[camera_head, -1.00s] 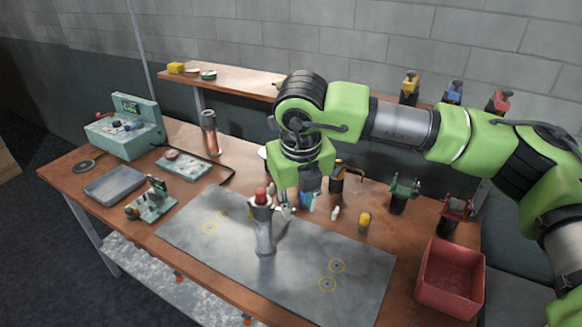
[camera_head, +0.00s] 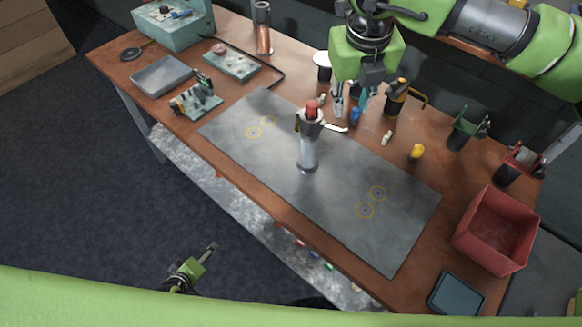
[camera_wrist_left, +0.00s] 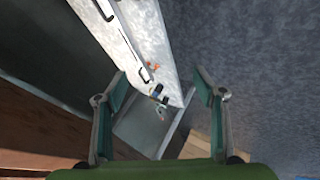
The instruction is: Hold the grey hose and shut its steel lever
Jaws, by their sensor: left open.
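The grey hose (camera_head: 307,152) stands upright near the middle of the grey mat (camera_head: 250,165), with a red top (camera_head: 312,107). Its steel lever (camera_head: 336,128) sticks out to the right near the top. My right gripper (camera_head: 366,97) points down behind and to the right of the hose, apart from it. Its fingertips overlap small items, so its opening is unclear. My left gripper (camera_head: 205,262) is low at the lower left, over the floor in front of the table. In the left wrist view its two fingers (camera_wrist_left: 158,100) are wide apart with nothing gripped.
A red bin (camera_head: 497,232) stands at the right. A yellow-capped piece (camera_head: 416,153) and clamp stands (camera_head: 467,130) are on the right side. A grey tray (camera_head: 160,75) and green fixtures (camera_head: 196,100) are at the left. The mat around the hose is clear.

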